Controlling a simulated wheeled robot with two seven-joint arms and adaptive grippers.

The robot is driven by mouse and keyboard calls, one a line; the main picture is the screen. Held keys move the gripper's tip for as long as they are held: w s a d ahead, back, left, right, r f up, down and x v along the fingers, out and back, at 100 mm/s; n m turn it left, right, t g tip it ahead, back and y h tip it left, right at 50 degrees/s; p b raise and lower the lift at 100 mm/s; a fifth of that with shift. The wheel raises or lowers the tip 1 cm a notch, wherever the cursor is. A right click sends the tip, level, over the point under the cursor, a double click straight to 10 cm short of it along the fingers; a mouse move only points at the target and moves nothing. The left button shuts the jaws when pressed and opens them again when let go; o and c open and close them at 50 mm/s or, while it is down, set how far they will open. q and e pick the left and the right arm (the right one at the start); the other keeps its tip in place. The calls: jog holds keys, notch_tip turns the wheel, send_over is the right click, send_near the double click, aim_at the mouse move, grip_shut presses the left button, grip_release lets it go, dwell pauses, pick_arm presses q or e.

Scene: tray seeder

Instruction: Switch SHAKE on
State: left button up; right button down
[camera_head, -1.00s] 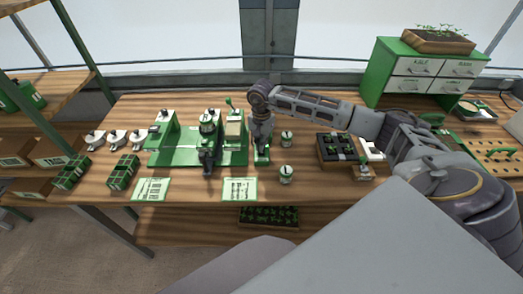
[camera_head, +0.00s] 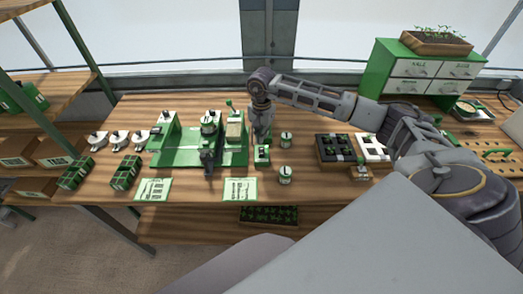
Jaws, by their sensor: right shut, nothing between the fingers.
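The green tray seeder (camera_head: 187,158) stands on the middle left of the wooden bench. A small green-and-white switch box (camera_head: 262,158) stands at its right end; its label is too small to read, so I cannot tell if it is SHAKE or how it is set. My right gripper (camera_head: 263,142) points down just above and behind this box. Its fingers are shut and empty, and I cannot tell whether they touch the box. My left gripper is not in view.
A black cell tray (camera_head: 334,150) lies farther right. Printed cards (camera_head: 240,189) lie at the bench's front edge. Green racks (camera_head: 125,172) and white scoops stand at the left.

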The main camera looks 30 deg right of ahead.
jog(key=shift+r+p, duration=0.3)
jog(key=shift+r, duration=0.55)
jog(key=shift+s, duration=0.1)
